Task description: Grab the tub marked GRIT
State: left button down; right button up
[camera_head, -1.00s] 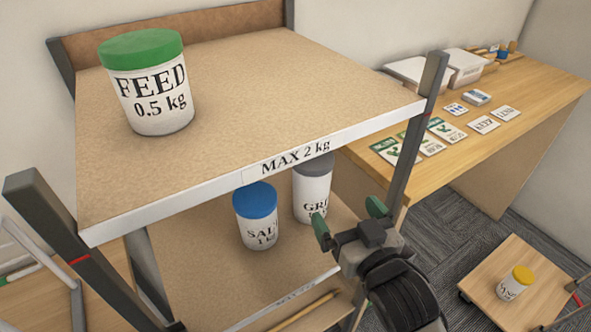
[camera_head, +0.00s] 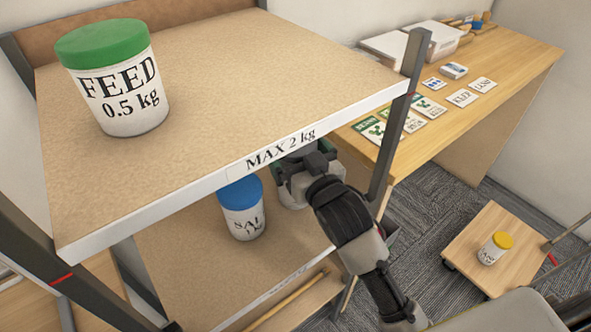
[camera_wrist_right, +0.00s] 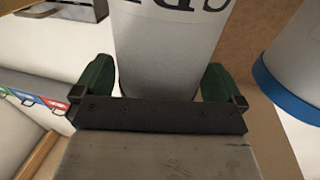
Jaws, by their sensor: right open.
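The GRIT tub, a white tub with dark letters (camera_wrist_right: 172,45), is between the green fingertips of my right gripper (camera_wrist_right: 160,84) in the right wrist view. Only part of its lettering shows there. The fingers are open, one on each side of it, and I cannot tell whether they touch it. My left gripper is not in view.
A blue-lidded tub (camera_head: 242,209) stands just left on the lower shelf. A green-lidded FEED tub (camera_head: 118,85) stands on the upper shelf (camera_head: 230,100). A dark post (camera_head: 398,120) rises close right of my gripper. A yellow-lidded tub (camera_head: 494,249) stands on a low wooden platform.

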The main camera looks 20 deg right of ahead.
jog(key=shift+w+a, duration=0.1)
jog(key=shift+w, duration=0.5)
jog(key=shift+s, duration=0.1)
